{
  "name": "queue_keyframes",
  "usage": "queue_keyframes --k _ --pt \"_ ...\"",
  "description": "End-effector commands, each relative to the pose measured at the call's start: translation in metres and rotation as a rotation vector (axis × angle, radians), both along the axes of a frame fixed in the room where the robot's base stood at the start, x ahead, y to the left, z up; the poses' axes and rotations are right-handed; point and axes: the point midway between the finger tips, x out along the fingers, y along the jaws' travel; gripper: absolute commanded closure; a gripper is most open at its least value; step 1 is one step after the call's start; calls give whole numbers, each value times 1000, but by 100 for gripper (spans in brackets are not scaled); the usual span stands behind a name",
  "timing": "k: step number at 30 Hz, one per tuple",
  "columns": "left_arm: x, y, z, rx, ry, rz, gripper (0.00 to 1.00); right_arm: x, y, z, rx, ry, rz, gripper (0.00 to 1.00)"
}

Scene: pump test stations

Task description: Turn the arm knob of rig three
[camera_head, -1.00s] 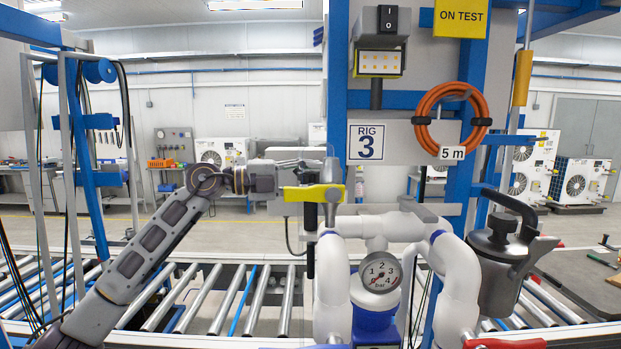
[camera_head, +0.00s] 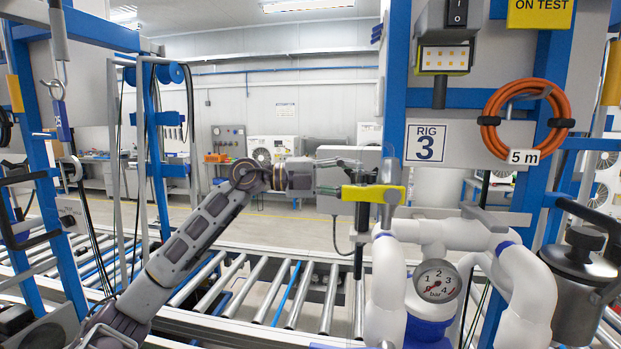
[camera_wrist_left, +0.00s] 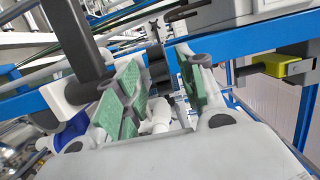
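Rig three carries a white sign (camera_head: 425,146) reading "RIG 3" in the head view. Below and left of it, a yellow bar (camera_head: 374,193) sits level above the white piping (camera_head: 455,235). A grey box (camera_head: 338,200) is beside the bar's left end. I cannot make out a knob marked as the arm knob. My left gripper (camera_head: 335,165) reaches in from the left, close to the box and bar, and partly merges with them. In the wrist view its green-padded fingers (camera_wrist_left: 160,90) are apart, with white pipe visible beyond the gap. My right gripper is out of view.
A pressure gauge (camera_head: 437,281) sits on the white and blue pump below the piping. An orange hose coil (camera_head: 525,84) and a lamp box with a black switch (camera_head: 457,13) are on the rig. A roller conveyor (camera_head: 270,290) runs behind. A metal canister (camera_head: 580,290) stands right.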

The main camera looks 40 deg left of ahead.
Motion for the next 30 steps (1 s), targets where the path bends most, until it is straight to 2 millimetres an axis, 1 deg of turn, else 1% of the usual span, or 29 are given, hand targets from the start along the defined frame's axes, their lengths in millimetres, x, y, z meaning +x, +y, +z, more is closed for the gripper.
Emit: queue_keyframes --k 17,30 --pt "-22 29 -1 0 1 -1 61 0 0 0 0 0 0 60" --pt "-42 54 -1 0 1 -1 61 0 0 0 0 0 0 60"
